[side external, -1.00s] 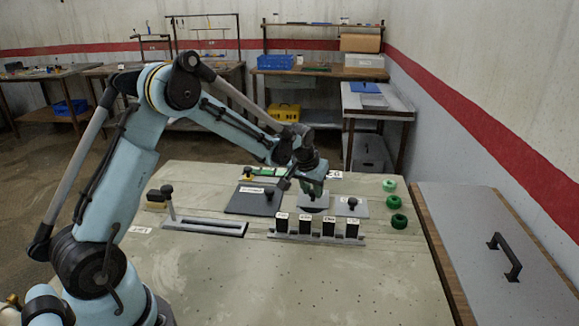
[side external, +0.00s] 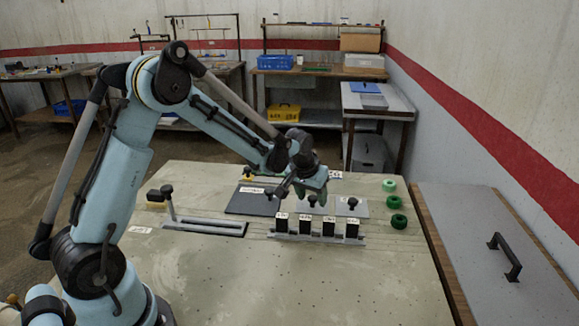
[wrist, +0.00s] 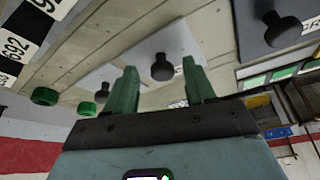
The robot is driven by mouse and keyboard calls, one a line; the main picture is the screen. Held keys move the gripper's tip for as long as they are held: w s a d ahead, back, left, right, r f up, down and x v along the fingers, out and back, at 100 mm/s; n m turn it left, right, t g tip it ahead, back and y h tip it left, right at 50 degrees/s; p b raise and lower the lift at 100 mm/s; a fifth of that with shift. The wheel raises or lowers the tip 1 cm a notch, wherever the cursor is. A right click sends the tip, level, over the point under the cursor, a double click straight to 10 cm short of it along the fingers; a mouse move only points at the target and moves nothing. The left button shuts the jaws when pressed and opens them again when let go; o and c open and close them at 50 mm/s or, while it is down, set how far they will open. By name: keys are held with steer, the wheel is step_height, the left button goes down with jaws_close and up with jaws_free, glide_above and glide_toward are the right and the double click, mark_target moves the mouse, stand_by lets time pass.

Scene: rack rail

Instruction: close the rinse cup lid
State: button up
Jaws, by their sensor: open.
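Three flat plates with dark knobs lie in a row on the bench. They are a dark plate (side external: 246,203), a light middle plate (side external: 330,209) and a light right plate (side external: 361,212). Their labels are too small or cut off to read, so I cannot tell which is the rinse cup lid. My gripper (side external: 312,191) is above the middle plate, apart from its knob (side external: 312,201). In the wrist view, the green fingers stand apart with nothing held, and that knob (wrist: 162,68) appears between them. The cup itself is not clearly visible.
A rack of several black labelled blocks (side external: 305,225) stands in front of the plates. A slotted rail with an upright knobbed handle (side external: 169,205) is at the left. Green rings (side external: 397,202) lie at the right edge. The bench front is clear.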

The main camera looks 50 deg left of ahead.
steer(key=v, duration=1.2)
steer(key=shift+s+d, duration=0.15)
steer(key=s+d+m+t, duration=0.1)
steer(key=s+d, duration=0.3)
steer(key=s, duration=0.4)
steer(key=s+d+m+t+h, duration=0.1)
steer(key=s+d+m+t, duration=0.1)
steer(key=s+d, duration=0.3)
steer(key=s+m, duration=0.1)
steer(key=s, duration=0.1)
steer(key=shift+s+r+h, duration=0.2)
steer(key=shift+s+h, duration=0.1)
steer(key=shift+s, duration=0.05)
